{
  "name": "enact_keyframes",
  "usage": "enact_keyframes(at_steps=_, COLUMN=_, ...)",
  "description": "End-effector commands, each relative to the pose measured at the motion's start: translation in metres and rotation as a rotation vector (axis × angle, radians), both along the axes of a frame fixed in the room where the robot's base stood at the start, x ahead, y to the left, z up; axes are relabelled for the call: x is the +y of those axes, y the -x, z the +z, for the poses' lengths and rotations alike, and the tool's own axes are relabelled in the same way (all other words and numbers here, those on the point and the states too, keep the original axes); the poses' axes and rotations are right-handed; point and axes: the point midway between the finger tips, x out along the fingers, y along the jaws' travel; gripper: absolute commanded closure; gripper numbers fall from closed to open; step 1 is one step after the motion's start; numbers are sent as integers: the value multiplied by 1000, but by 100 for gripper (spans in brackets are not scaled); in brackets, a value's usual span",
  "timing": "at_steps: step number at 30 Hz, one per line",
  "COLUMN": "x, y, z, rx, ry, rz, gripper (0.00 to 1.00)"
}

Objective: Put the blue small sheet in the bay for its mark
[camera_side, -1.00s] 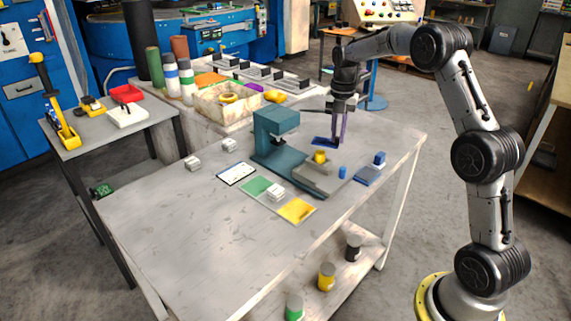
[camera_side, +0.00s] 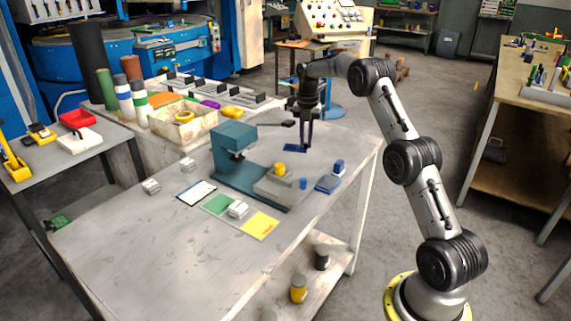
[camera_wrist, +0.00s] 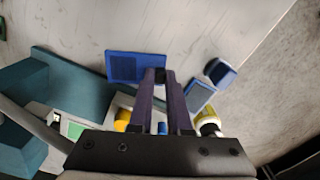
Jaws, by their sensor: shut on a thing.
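The blue sheet (camera_side: 295,148) shows in the side view beyond the press, near the table's far edge. In the wrist view the flat blue sheet (camera_wrist: 125,66) lies at my fingertips, its right end between or just behind them. My gripper (camera_side: 308,146) points down and is shut on the sheet by that end; the fingers (camera_wrist: 157,75) hide part of it. I cannot tell how far the sheet is above the table. White (camera_side: 195,193), green (camera_side: 216,203) and yellow (camera_side: 259,224) bays lie in a row at the front of the press.
The teal press (camera_side: 232,142) stands left of my gripper. A yellow knob (camera_side: 280,169) and a blue one (camera_side: 303,183) are beside its bed. A blue pad (camera_side: 325,186) with a blue block (camera_side: 339,167) is at the right. White blocks (camera_side: 237,209) stand on the table; its front left is clear.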

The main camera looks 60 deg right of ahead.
Motion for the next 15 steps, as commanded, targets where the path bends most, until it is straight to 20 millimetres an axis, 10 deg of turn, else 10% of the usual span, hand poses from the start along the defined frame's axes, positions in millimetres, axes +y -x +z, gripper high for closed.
enact_keyframes(at_steps=15, x=0, y=0, z=-63, rx=0, ry=0, rz=1, gripper=100)
